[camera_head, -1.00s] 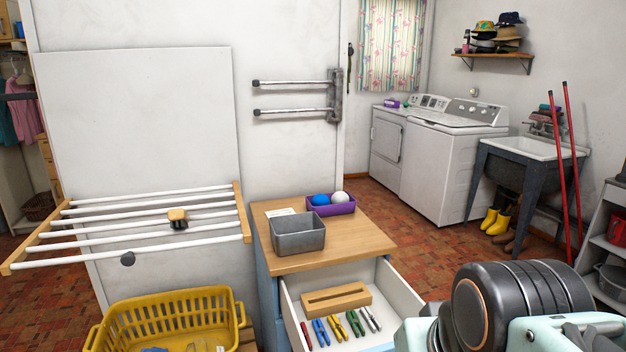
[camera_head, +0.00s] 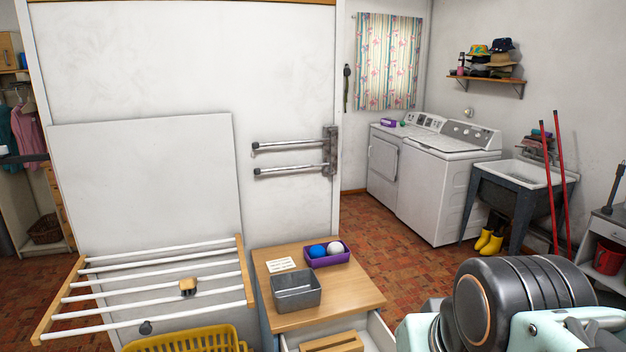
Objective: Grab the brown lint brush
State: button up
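I cannot clearly pick out a brown lint brush. A small tan-and-dark object (camera_head: 188,287) rests on the bars of the white drying rack (camera_head: 165,262); it is too small to tell whether it is the brush. A flat wooden piece (camera_head: 335,344) lies in the open drawer (camera_head: 380,335), mostly cut off by the bottom edge. Part of my arm shows at the lower right, but my gripper is not in view.
The wooden-topped cabinet (camera_head: 345,294) bears a grey bin (camera_head: 297,292) and a purple tray (camera_head: 343,260) with two balls. A yellow basket (camera_head: 185,341) stands at the bottom left. A washer (camera_head: 440,190) and utility tub (camera_head: 522,178) are farther back, with open brick-coloured floor (camera_head: 385,225) before them.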

aim_at(186, 286)
jog(key=i+j+u, duration=0.15)
jog(key=j, duration=0.2)
jog(key=i+j+u, duration=0.15)
jog(key=j, duration=0.25)
jog(key=i+j+u, duration=0.15)
jog(key=j, duration=0.2)
jog(key=i+j+u, duration=0.15)
jog(key=j+z, duration=1.15)
jog(key=i+l, duration=0.1)
jog(key=l+u, duration=0.05)
jog(key=l, duration=0.05)
